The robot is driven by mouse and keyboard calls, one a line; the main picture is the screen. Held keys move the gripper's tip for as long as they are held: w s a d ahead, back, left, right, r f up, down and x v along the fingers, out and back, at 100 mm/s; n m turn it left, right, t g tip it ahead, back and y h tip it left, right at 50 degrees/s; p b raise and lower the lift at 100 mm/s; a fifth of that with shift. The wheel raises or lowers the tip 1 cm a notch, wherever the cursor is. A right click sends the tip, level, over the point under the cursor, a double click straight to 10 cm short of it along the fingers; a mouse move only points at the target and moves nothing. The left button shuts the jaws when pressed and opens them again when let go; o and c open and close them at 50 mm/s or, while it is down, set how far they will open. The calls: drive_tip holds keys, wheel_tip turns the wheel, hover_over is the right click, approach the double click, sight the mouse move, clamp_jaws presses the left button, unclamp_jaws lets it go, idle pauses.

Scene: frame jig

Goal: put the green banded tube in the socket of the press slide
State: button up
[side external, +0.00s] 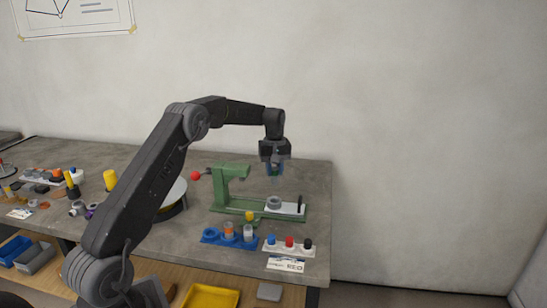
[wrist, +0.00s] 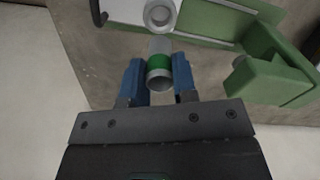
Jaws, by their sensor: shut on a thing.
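My gripper (side external: 275,168) is shut on the green banded tube, above the bench by the green press. In the wrist view the tube (wrist: 159,66) sits between the blue fingers of my gripper (wrist: 159,82), with its green band at the fingertips and its open end facing the camera. The socket (side external: 274,202) is a grey ring on the white press slide (side external: 288,208). In the wrist view the socket (wrist: 160,14) lies just beyond the tube, at the top edge. The tube is held above the slide, apart from the socket. In the side view the fingers mostly hide the tube.
The green press (side external: 235,190) has a red-knobbed lever (side external: 197,176) and stands left of the slide. A dark upright handle (side external: 300,204) rises at the slide's right end. In front are a blue rack (side external: 214,239) and a white rack (side external: 281,249) with coloured pieces.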

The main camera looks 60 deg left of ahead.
sight(274, 183)
drive_tip(key=shift+f, duration=2.95)
drive_tip(key=shift+f, duration=0.1)
drive_tip(key=shift+f, duration=1.4)
drive_tip(key=o, duration=1.2)
drive_tip(key=shift+c, duration=0.2)
drive_tip(key=shift+r, duration=0.2)
drive_tip(key=shift+r, duration=0.55)
